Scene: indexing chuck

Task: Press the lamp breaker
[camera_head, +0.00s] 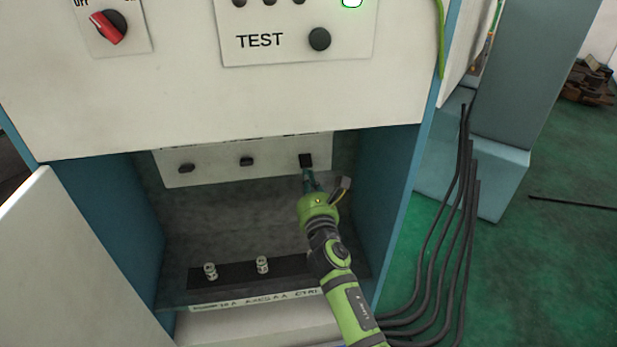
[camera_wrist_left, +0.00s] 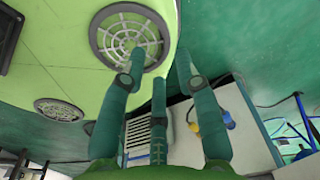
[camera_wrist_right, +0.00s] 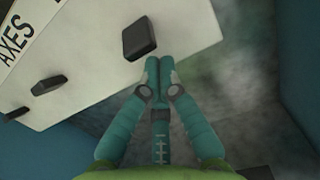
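Three black breakers sit in a row on a white panel (camera_head: 222,174) inside the open cabinet: left (camera_head: 186,168), middle (camera_head: 246,161) and right (camera_head: 305,160). Their labels are mostly hidden by the cabinet's edge in the head view, so I cannot read which is the lamp breaker. My right gripper (camera_head: 309,178) is shut and empty, its tips just below the right breaker. In the right wrist view the closed fingertips (camera_wrist_right: 158,68) are close to that breaker (camera_wrist_right: 139,38); contact cannot be told. My left gripper (camera_wrist_left: 158,66) is open and empty, away from the panel.
An open door (camera_head: 62,270) stands at left. A terminal strip (camera_head: 236,275) lies below. Black cables (camera_head: 452,215) run down at right.

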